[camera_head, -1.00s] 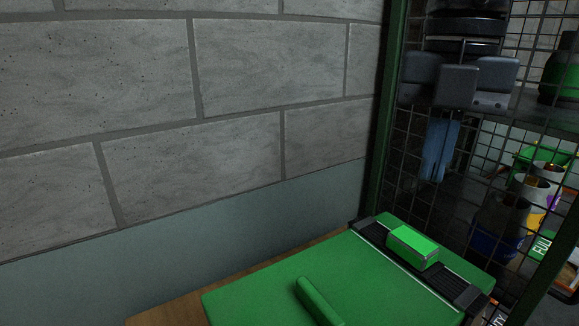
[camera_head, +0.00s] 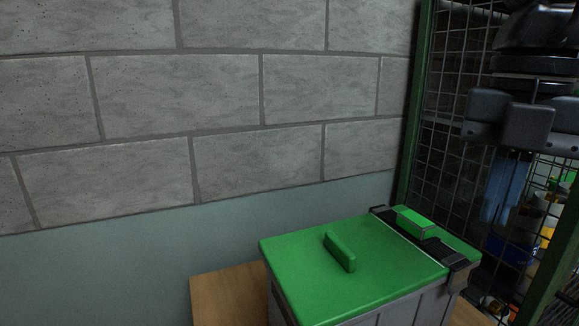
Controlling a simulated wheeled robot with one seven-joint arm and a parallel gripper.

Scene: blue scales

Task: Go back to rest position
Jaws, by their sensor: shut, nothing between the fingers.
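My gripper (camera_head: 505,190) hangs pointing down at the right side of the view, below a black ringed wrist and dark grey blocks. Its blue fingers look close together, with nothing seen between them. It is in front of the wire mesh, to the right of and above the green-lidded box (camera_head: 300,262). The fingertips' lower end is dim. Nothing is seen in contact with the gripper.
The box has a green handle, a black strap and a small green block (camera_head: 411,220) on top. It stands on a wooden surface (camera_head: 228,292) by a grey block wall (camera_head: 180,90). A green-framed mesh (camera_head: 450,110) and containers (camera_head: 520,240) are at the right.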

